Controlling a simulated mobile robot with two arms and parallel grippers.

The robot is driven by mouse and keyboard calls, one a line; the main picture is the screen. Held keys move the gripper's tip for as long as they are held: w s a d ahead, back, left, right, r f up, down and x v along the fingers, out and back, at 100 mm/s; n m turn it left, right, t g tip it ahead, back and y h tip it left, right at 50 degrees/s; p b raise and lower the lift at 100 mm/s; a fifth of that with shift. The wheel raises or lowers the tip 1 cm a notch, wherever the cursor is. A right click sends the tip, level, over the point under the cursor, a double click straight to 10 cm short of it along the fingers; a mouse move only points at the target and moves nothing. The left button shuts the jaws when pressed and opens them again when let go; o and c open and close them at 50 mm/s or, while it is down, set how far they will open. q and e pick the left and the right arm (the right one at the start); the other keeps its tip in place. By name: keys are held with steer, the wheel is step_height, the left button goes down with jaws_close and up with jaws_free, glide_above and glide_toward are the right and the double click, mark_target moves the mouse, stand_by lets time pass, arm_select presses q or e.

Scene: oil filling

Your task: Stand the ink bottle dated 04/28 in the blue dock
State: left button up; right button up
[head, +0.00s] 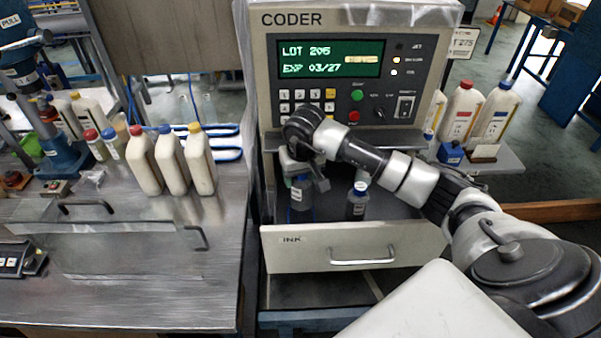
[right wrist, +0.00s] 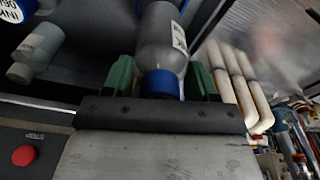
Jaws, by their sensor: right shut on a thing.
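My right gripper (head: 302,182) is over the open ink drawer (head: 330,248) of the coder. It is shut on a grey ink bottle (head: 301,198) with a pale label. In the right wrist view the gripper's green fingers (right wrist: 163,82) flank the blue cap of this ink bottle (right wrist: 160,40). Its date cannot be read. A second grey bottle (head: 357,205) with a blue cap stands to the right in the drawer. A small blue block (head: 450,153) sits on the right side shelf; I cannot tell whether it is the blue dock. My left gripper is out of view.
The coder screen (head: 328,58) reads LOT 205, EXP 03/27. White bottles (head: 462,112) stand on the right shelf near a 275 sign (head: 463,42). The left metal table (head: 130,290) holds several cream bottles (head: 171,162) and a clear panel with handles.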

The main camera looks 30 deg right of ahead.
steer(key=shift+f+b, duration=0.35)
steer(key=shift+f, duration=0.55)
step_height(320, 180, down, 2)
steer(key=shift+f+b, duration=0.2)
steer(key=shift+b, duration=0.45)
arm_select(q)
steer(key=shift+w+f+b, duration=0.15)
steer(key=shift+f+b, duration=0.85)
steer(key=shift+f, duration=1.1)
arm_select(e)
steer(key=shift+f, duration=0.95)
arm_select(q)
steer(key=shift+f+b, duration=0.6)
arm_select(e)
steer(key=shift+f, duration=0.1)
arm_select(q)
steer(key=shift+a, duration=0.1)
arm_select(e)
steer(key=o, duration=1.1)
steer(key=shift+o, duration=0.2)
